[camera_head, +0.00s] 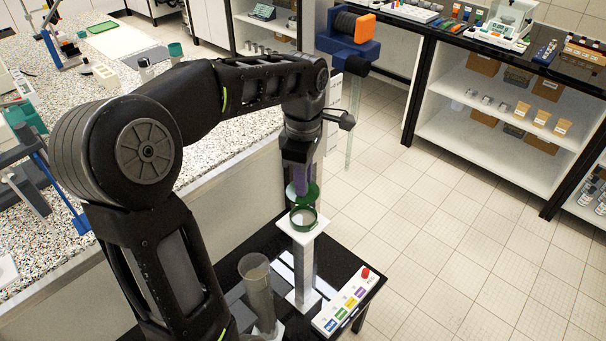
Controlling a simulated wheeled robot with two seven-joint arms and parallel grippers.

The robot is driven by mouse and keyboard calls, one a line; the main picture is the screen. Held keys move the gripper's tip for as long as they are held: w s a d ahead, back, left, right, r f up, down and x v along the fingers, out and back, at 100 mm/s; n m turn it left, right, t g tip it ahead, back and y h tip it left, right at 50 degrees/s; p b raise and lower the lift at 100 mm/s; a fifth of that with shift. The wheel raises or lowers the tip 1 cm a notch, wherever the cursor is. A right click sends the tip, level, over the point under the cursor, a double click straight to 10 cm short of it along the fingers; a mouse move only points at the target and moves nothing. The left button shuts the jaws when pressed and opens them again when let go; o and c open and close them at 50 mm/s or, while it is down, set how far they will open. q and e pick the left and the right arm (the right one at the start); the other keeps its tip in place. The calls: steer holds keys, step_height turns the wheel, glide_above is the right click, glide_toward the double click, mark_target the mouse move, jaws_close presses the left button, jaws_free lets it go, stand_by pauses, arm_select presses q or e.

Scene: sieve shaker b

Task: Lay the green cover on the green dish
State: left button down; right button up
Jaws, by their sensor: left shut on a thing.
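The green dish (304,219) shows as a green ring on the white square top of a tall stand on the small black table. My left gripper (301,182) points down just behind and above the dish in the picture. It is shut on the green cover (310,193), a flat green disc, with a purple part between the jaws and the disc. The cover appears apart from the dish, its near edge close to the dish's far rim. The exact height gap is hard to tell. My right gripper is out of view.
A clear cylinder (258,292) stands on the black table left of the dish's stand (304,264). A white panel (343,302) with coloured labels and a red button lies to the right. A speckled bench (225,134) is behind on the left. Open floor is on the right.

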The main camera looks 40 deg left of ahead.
arm_select(q)
steer(key=shift+w+a+f, duration=0.15)
steer(key=shift+f, duration=0.15)
steer(key=shift+f+b, duration=1.4)
steer(key=shift+f, duration=0.3)
stand_by(0.6)
steer(key=shift+f+b, duration=1.25)
steer(key=shift+f, duration=0.3)
steer(key=shift+f+b, duration=0.45)
steer(key=shift+f, duration=0.1)
steer(key=c, duration=1.2)
jaws_free()
